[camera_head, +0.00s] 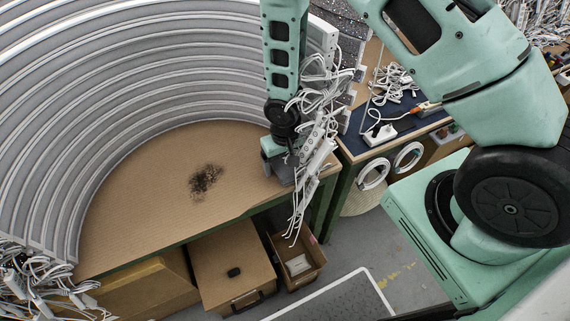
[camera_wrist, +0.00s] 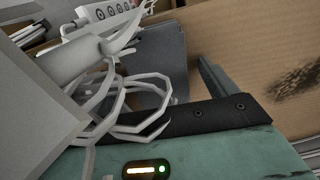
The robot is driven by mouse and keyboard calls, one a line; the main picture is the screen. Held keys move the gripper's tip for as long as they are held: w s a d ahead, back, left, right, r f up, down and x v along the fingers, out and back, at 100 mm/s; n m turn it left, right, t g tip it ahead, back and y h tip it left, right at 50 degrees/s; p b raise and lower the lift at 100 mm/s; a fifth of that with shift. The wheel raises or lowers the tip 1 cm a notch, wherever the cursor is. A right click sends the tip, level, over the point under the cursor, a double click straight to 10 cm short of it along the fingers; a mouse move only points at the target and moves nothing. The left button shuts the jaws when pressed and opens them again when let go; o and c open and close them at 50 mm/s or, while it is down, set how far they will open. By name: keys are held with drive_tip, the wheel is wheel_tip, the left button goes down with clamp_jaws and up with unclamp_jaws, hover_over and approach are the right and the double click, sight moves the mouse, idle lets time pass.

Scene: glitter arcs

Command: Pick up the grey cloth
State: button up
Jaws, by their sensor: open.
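The grey cloth (camera_head: 284,174) appears as a small grey patch at the right end of the brown tabletop, partly hidden by my gripper and white cables. In the wrist view, a grey folded surface (camera_wrist: 172,62), probably the same cloth, lies just beyond my gripper. My gripper (camera_head: 277,158) points down close over the cloth, and its jaws are open. The other finger is hidden behind cables, and I cannot tell whether the gripper touches the cloth.
White cables and a power strip (camera_head: 312,142) hang right beside my gripper and cover much of the wrist view. A curved ribbed grey wall (camera_head: 130,95) rings the brown table (camera_head: 140,205), which has a dark scorch mark (camera_head: 205,181).

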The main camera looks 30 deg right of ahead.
sight(285, 163)
drive_tip(key=shift+c, duration=0.4)
drive_tip(key=c, duration=1)
drive_tip(key=shift+r, duration=0.1)
drive_tip(key=shift+r, duration=0.6)
drive_tip(key=shift+r+b, duration=0.55)
drive_tip(key=shift+r, duration=0.4)
drive_tip(key=w+a+b, duration=0.1)
drive_tip(key=w+a, duration=0.1)
drive_tip(key=a, duration=0.3)
drive_tip(key=w+a+b, duration=0.2)
drive_tip(key=w+a, duration=0.1)
drive_tip(key=a, duration=0.3)
drive_tip(key=w+a+b, duration=0.1)
drive_tip(key=w+a, duration=0.1)
drive_tip(key=a, duration=0.3)
drive_tip(key=shift+w+a+r, duration=0.15)
drive_tip(key=shift+a, duration=0.1)
